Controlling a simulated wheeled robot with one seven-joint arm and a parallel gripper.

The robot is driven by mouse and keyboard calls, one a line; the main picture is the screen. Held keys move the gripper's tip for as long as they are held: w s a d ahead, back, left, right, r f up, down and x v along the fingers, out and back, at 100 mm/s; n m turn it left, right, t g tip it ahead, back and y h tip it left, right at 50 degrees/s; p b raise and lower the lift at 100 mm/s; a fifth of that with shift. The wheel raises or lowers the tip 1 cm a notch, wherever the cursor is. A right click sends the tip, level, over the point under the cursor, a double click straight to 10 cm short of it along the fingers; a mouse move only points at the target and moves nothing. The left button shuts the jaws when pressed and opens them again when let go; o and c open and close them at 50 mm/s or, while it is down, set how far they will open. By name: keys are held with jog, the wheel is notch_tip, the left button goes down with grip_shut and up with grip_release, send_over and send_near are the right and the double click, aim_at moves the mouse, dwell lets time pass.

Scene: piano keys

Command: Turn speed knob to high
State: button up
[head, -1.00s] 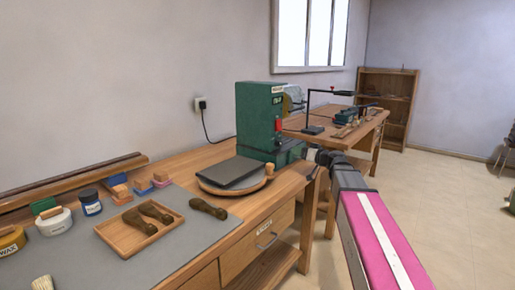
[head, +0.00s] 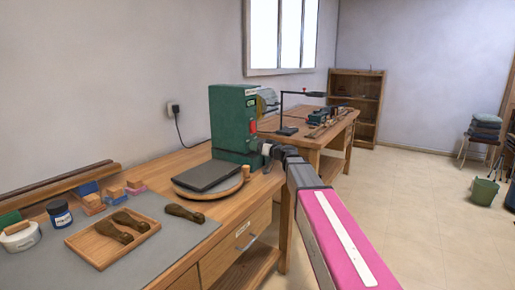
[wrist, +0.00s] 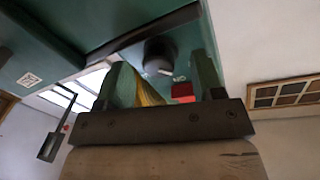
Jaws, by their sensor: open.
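The green machine (head: 232,120) stands at the far right end of the near workbench, with a red switch (head: 253,126) on its right face. In the wrist view a dark round knob (wrist: 160,56) with a small white mark sits on the green panel, near a red part (wrist: 183,91). I take it for the speed knob; its setting cannot be read. My gripper (wrist: 160,66) is open, with the knob framed between its two fingers. No contact can be made out. In the head view my gripper (head: 265,149) is small beside the machine's lower right, and the knob is not discernible.
A dark slab on a round wooden board (head: 210,178) lies before the machine. A wooden tray (head: 112,242) with dark-handled tools sits on the grey mat. A second bench (head: 315,133) stands behind.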

jog(key=shift+w+a, duration=0.15)
jog(key=c, duration=0.9)
